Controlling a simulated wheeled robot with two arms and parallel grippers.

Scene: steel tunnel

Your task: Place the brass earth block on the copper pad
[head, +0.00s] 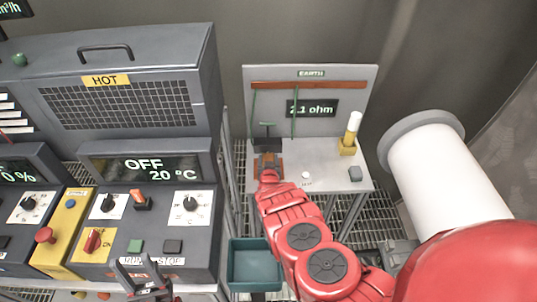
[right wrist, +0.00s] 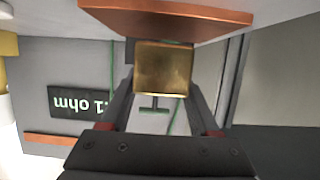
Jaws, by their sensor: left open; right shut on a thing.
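The brass earth block (right wrist: 162,68) is a gold-coloured cube held between the two dark fingers of my right gripper (right wrist: 165,95). The right wrist view is upside down. In it the copper pad (right wrist: 185,20), a flat orange-brown plate, lies right against the block's pad-side face; I cannot tell whether they touch or a small gap remains. In the head view my right gripper (head: 268,164) is at the left part of the earth bench, and it largely hides block and pad. My left gripper (head: 145,278) is open and empty, low in front of the grey console.
The earth bench (head: 322,178) has a back panel with a "2.1 ohm" display (head: 311,108) and a copper bar (head: 309,85). A yellow-and-white post (head: 350,133) and small grey block (head: 355,174) stand at its right. A teal bin (head: 254,279) is below left.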

